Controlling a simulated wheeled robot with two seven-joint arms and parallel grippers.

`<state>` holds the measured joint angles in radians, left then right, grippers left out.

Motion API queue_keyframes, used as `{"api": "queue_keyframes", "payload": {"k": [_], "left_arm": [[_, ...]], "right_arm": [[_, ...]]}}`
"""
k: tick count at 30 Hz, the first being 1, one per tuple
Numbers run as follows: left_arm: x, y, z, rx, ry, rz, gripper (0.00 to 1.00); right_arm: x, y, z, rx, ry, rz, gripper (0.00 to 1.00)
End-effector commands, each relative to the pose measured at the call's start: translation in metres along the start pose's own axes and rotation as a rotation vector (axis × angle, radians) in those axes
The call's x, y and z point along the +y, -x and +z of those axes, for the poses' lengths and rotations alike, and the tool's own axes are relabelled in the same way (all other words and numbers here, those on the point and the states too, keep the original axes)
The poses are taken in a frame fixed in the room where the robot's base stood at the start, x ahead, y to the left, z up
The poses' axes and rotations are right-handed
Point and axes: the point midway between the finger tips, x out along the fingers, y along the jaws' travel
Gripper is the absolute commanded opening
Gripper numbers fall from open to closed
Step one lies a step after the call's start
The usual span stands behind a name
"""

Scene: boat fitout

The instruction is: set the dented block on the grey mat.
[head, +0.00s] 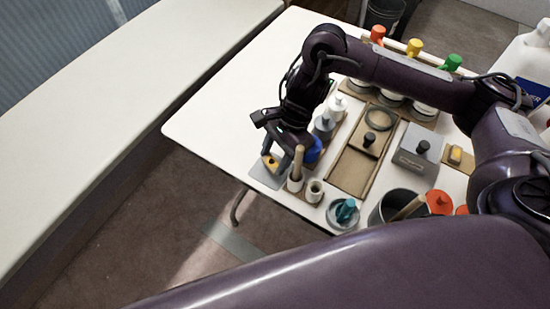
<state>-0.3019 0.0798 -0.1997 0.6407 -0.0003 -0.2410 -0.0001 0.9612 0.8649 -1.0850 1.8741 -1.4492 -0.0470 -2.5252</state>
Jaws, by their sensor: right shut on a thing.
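The grey mat (264,180) lies at the near left edge of the white table. A small tan-yellow block with a dark notch-like mark, which looks like the dented block (269,162), is at the mat, under my right gripper (275,152). The right gripper points down and is shut on this block. Its fingers and wrist hide part of the block. I cannot tell whether the block touches the mat or is just above it. My left gripper is not in view.
Right beside the gripper stand a wooden-handled tool in a pale holder (296,181), a blue item (313,151) and bottles. A wooden tray (350,172), a grey box (415,149) and a dark bucket (392,207) are further right. The table's left part (225,115) is clear.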

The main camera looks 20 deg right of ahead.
Motion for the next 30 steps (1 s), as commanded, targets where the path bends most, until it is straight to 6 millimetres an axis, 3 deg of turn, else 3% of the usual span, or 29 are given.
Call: {"api": "queue_keyframes", "payload": {"k": [3, 14, 15, 16, 26, 30], "left_arm": [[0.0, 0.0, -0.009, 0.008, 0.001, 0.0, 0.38], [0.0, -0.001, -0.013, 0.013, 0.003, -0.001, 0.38], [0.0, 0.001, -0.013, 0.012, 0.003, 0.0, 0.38], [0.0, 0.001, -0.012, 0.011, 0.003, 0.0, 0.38], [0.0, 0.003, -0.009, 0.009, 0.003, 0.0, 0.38], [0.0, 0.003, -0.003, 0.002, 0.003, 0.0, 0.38]], "right_arm": [[0.0, -0.013, -0.005, -0.001, -0.002, 0.0, 0.25], [0.0, -0.015, -0.006, 0.0, 0.0, -0.002, 0.25], [0.0, -0.014, -0.006, 0.0, 0.0, -0.002, 0.51], [0.0, -0.014, -0.006, 0.0, 0.0, -0.002, 0.55], [0.0, -0.012, -0.005, 0.0, -0.001, -0.002, 0.55], [-0.001, 0.005, -0.006, 0.003, 0.0, -0.005, 0.55]]}}
